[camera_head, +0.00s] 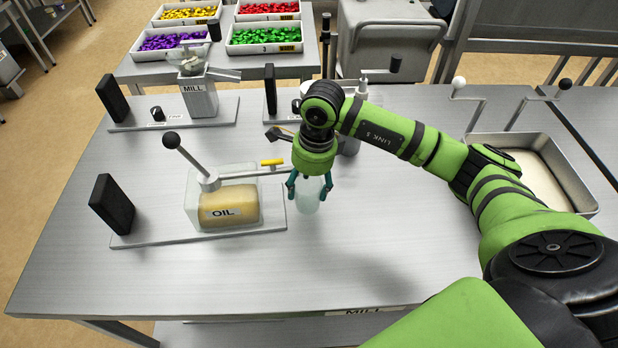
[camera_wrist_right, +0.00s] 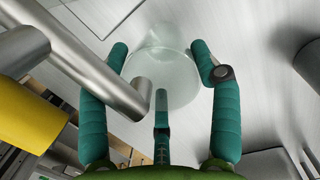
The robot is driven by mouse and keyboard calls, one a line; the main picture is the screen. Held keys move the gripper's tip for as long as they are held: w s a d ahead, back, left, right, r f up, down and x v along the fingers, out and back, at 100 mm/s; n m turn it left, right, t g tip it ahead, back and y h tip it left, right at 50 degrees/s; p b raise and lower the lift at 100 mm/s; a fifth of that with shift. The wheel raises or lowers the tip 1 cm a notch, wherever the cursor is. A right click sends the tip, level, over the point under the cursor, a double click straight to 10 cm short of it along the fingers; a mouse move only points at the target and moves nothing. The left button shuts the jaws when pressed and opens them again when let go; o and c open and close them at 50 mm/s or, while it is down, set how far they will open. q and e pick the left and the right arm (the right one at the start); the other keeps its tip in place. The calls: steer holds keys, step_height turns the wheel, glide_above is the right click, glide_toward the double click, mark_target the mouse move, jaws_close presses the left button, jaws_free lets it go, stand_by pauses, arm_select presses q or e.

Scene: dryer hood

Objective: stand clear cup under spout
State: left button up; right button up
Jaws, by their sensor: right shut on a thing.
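The clear cup (camera_head: 307,200) is pale and translucent, held in my right gripper (camera_head: 309,186) just right of the oil dispenser's plate. The oil dispenser (camera_head: 222,212) is a clear box of yellowish oil, labelled OIL. Its metal spout (camera_head: 245,175) runs right toward my gripper; the head view hides its end behind the gripper. In the right wrist view the teal fingers close around the cup (camera_wrist_right: 165,62), and the spout pipe (camera_wrist_right: 85,48) ends over the cup's left part. I cannot tell whether the cup's base touches the table. My left gripper is out of view.
A MILL dispenser (camera_head: 201,97) stands behind, and another dispenser is partly hidden behind my right arm. A metal tray (camera_head: 585,190) is at the right. Bins of coloured pieces (camera_head: 172,40) sit on a rear table. The front of the steel table (camera_head: 300,275) is clear.

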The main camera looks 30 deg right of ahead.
steer(key=shift+s+a+r, duration=0.15)
steer(key=shift+s+a, duration=0.05)
steer(key=shift+s, duration=0.1)
steer(key=shift+a+f+b, duration=0.1)
steer(key=shift+f+b, duration=0.15)
steer(key=shift+b, duration=0.15)
steer(key=o, duration=1.2)
steer(key=shift+w, duration=0.2)
steer(key=shift+c, duration=0.2)
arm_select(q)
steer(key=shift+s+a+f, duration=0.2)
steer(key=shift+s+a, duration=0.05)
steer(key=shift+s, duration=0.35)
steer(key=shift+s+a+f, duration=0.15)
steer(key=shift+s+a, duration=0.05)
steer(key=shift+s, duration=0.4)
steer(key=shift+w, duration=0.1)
arm_select(e)
steer(key=shift+s, duration=0.1)
